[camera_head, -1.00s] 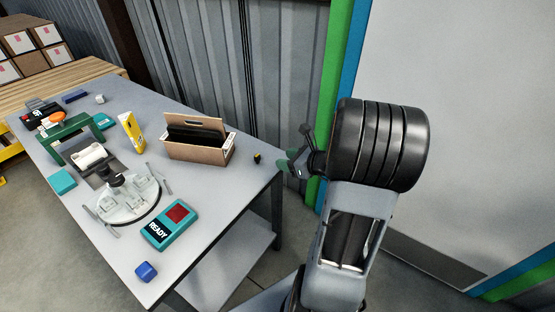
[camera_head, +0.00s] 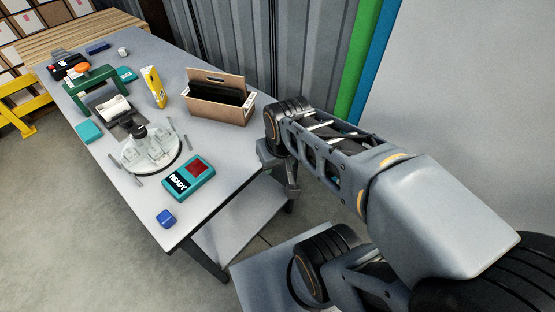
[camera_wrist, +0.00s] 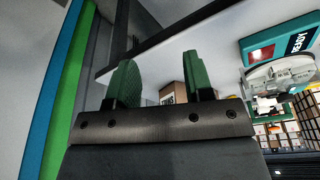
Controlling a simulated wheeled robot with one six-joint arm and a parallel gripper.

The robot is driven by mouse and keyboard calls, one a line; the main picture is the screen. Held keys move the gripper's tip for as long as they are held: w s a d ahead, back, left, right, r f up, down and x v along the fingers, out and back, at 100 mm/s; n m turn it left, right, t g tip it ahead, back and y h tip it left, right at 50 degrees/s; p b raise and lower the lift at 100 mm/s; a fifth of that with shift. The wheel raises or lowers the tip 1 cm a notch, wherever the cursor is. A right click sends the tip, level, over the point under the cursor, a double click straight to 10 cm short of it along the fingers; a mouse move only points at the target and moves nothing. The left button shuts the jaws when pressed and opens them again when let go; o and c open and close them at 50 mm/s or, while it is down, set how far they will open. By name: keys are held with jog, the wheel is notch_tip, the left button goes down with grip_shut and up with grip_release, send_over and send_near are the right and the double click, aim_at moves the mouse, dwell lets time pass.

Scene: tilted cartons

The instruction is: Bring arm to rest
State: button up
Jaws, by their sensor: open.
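My arm reaches from the lower right of the head view toward the table's right end. My gripper (camera_wrist: 161,84) shows in the wrist view with two green fingers spread apart and nothing held between them. In the head view the gripper (camera_head: 290,180) is small and dark beside the right edge of the grey table (camera_head: 228,170), partly hidden by my own wrist. From that view I cannot tell whether it touches the table edge.
A corrugated wall (camera_head: 230,40) stands behind. Floor at lower left is clear.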

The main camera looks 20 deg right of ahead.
dwell(0.3)
notch_tip(320, 180, up, 13)
jog(key=p, duration=1.2)
jog(key=shift+s+t, duration=0.2)
jog(key=shift+t, duration=0.1)
jog(key=shift+a+r, duration=0.1)
